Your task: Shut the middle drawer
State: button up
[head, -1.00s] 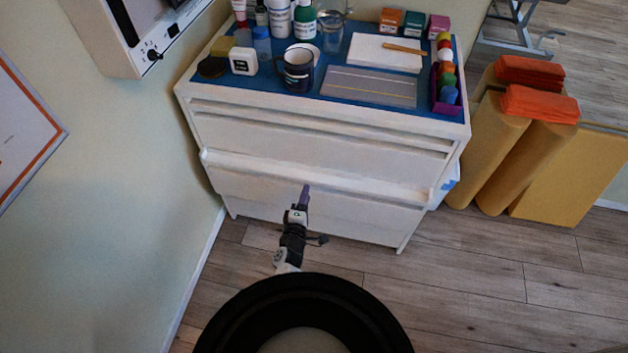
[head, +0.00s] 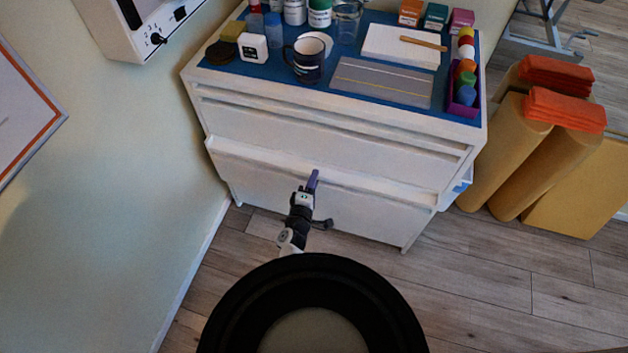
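The white drawer cabinet (head: 330,128) stands against the wall in the head view. Below its broad upper front, a drawer (head: 385,197) stands slightly out, with a pale ledge along its top edge. I take this for the middle drawer, but the lines between the lower fronts are hard to make out. My gripper (head: 313,180) is in front of the cabinet, its purple fingers pointing at this drawer's front near the middle. The fingers overlap in the picture, so their opening is unclear, as is contact with the front. Nothing shows in them.
The blue cabinet top (head: 300,85) carries a dark mug (head: 307,62), bottles, small boxes and a purple tray (head: 462,108). Yellow rolls (head: 505,155) with orange towels (head: 560,90) stand at the right. A wall is close on the left. Wooden floor (head: 480,270) is clear at front right.

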grip_shut()
jog(key=shift+p+x, duration=0.35)
jog(key=shift+x, duration=1.75)
grip_release()
jog(key=shift+o, duration=1.4)
jog(key=shift+w+d+f, duration=0.1)
jog(key=shift+w+f, duration=0.05)
